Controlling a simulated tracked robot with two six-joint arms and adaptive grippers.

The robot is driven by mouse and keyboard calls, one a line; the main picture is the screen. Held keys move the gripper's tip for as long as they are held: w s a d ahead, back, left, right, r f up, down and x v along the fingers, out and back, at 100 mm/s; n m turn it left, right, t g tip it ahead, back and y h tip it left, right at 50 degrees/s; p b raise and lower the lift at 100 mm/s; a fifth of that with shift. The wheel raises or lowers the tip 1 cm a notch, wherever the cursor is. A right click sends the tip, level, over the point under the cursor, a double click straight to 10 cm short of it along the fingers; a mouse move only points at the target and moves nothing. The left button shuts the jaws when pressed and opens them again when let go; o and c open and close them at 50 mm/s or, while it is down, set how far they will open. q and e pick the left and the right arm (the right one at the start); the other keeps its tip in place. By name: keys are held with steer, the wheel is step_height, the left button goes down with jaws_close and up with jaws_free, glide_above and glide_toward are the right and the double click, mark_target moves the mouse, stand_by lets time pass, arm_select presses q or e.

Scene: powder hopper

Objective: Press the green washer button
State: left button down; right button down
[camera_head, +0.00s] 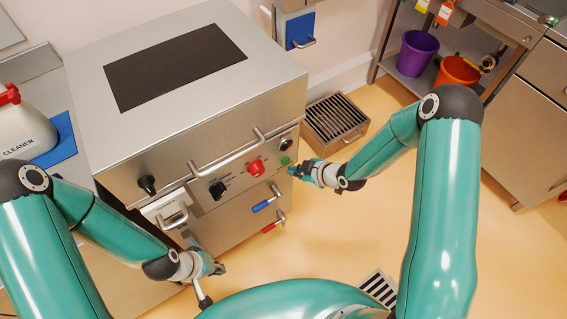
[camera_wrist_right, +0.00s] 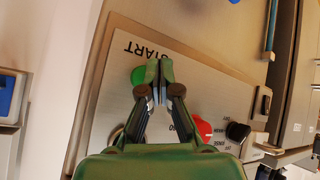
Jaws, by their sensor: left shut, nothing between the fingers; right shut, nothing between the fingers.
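The green button (camera_head: 285,161) sits at the right end of the washer's (camera_head: 215,185) front panel. In the right wrist view the green button (camera_wrist_right: 138,75) shows beside my fingertips, under the word START. My right gripper (camera_head: 297,169) is shut and empty, with its tips close to the panel near the button; in the wrist view the shut fingers (camera_wrist_right: 160,72) lie just right of it. I cannot tell whether they touch the panel. My left gripper (camera_head: 217,268) is shut and empty, low in front of the washer, apart from it.
A red knob (camera_head: 256,168) and a black knob (camera_head: 217,190) sit left of the green button. A long bar handle (camera_head: 228,156) runs above them. Blue and red handles (camera_head: 266,204) stick out below. A floor grate box (camera_head: 335,121) stands right of the washer.

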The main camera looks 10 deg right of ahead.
steer(key=shift+w, duration=0.15)
stand_by(0.7)
steer(key=shift+w+a+r+b, duration=0.1)
steer(key=shift+w+a+b, duration=0.15)
steer(key=shift+w, duration=0.2)
steer(key=shift+w, duration=0.35)
stand_by(0.8)
steer(key=shift+s+b, duration=0.1)
steer(key=shift+b, duration=0.25)
steer(key=shift+s+d+b, duration=0.25)
steer(key=shift+s+b, duration=0.05)
steer(key=shift+s, duration=0.35)
steer(key=s, duration=0.1)
steer(key=s+d+b, duration=0.1)
steer(key=s, duration=0.2)
steer(key=shift+s+d+b, duration=0.35)
steer(key=shift+s+b, duration=0.05)
